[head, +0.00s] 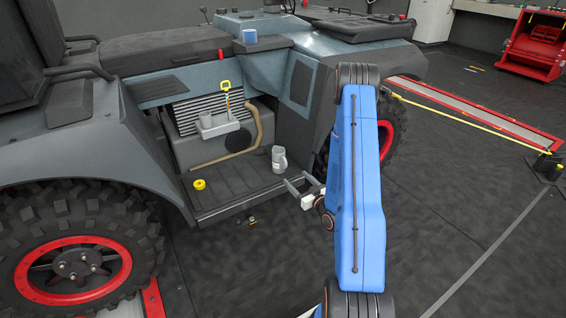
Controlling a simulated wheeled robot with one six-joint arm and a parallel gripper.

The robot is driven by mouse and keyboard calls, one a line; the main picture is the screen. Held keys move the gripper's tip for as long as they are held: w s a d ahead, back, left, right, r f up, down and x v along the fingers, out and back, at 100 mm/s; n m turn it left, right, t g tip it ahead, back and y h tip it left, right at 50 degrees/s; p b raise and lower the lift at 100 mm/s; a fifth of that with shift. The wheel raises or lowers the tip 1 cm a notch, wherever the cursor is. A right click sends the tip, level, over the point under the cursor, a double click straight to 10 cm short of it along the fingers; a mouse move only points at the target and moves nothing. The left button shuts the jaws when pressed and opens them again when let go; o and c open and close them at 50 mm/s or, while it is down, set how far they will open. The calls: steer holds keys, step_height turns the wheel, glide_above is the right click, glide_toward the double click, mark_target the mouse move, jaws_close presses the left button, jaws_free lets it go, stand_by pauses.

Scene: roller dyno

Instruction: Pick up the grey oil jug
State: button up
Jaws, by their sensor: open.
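The grey oil jug (279,160) stands upright on the dark step plate (235,192) of the tractor, near the plate's right end. My gripper (294,188) is at the right edge of this plate, just below and to the right of the jug in the picture. Its two fingers are apart and point left, with nothing seen between them. A gap shows between the fingers and the jug, though its depth is hard to judge.
A large wheel (75,262) is at left.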

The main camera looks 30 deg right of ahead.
mark_target(282, 162)
steer(key=w, duration=1.2)
steer(key=shift+w+d+r, duration=0.1)
steer(key=shift+w+d, duration=0.05)
steer(key=shift+w, duration=2.35)
steer(key=c, duration=1.2)
